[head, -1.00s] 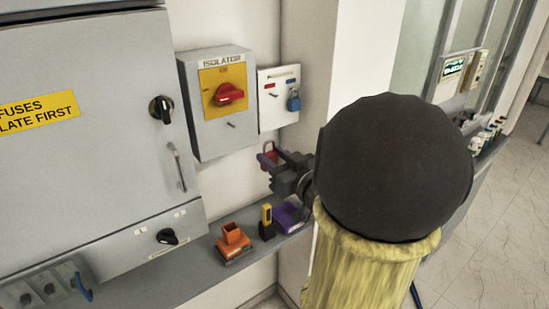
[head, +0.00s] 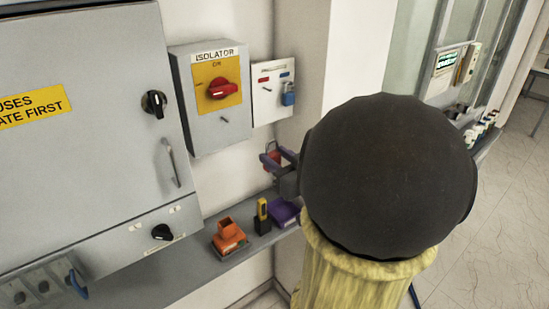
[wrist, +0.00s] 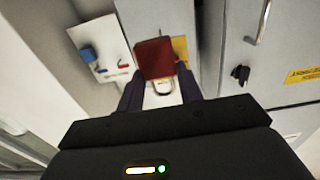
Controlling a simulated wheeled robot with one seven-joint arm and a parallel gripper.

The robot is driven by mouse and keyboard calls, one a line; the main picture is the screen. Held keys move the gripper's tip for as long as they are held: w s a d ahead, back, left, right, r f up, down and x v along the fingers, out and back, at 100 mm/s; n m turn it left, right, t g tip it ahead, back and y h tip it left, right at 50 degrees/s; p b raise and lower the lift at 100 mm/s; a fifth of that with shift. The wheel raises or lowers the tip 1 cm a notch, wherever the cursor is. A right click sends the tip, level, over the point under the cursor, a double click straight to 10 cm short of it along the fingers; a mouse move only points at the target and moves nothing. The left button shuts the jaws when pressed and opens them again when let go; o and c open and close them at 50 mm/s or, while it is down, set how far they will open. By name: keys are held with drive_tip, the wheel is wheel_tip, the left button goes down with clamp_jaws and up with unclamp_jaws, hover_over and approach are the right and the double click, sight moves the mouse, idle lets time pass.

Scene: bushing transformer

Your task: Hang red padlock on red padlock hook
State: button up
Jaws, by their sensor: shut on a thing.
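The red padlock (head: 273,160) is between the fingers of my gripper (head: 280,158), shut on it, in front of the wall below the white padlock board (head: 261,105). In the wrist view the red padlock body (wrist: 153,57) is between the dark fingertips, its pale shackle (wrist: 163,91) extending toward the bottom of the picture. The board also shows in the wrist view (wrist: 111,41), left of the padlock. It has a red label (head: 264,79) and a small hook below it. The padlock is apart from the board in the head view. My forearm hides much of the gripper.
A blue padlock (head: 288,96) hangs on the board's right side. The isolator box (head: 205,130) with a red switch (head: 222,89) stands left of it. An orange holder (head: 228,236), a yellow-black item (head: 262,218) and a purple holder (head: 284,212) are on the shelf below.

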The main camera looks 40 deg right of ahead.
sight(275, 156)
drive_tip(key=shift+s+b, duration=1.2)
drive_tip(key=shift+s, duration=0.7)
drive_tip(key=shift+w, duration=0.1)
drive_tip(key=w+a+f+n+g+y+p, duration=0.1)
drive_tip(key=w+f+n+y+p, duration=0.15)
drive_tip(key=w+f, duration=0.45)
drive_tip(key=w+a+f+n+y+p, duration=0.1)
drive_tip(key=w+f+y+p, duration=0.25)
drive_tip(key=f, duration=0.75)
drive_tip(key=a+f+n+g+y+p, duration=0.1)
drive_tip(key=a+f+p, duration=0.4)
drive_tip(key=a+f, duration=0.9)
drive_tip(key=a+n+y, duration=0.1)
drive_tip(key=a, duration=0.1)
drive_tip(key=shift+a+f+p, duration=0.25)
drive_tip(key=shift+a+p, duration=0.1)
drive_tip(key=shift+p, duration=0.05)
drive_tip(key=shift+w, duration=0.1)
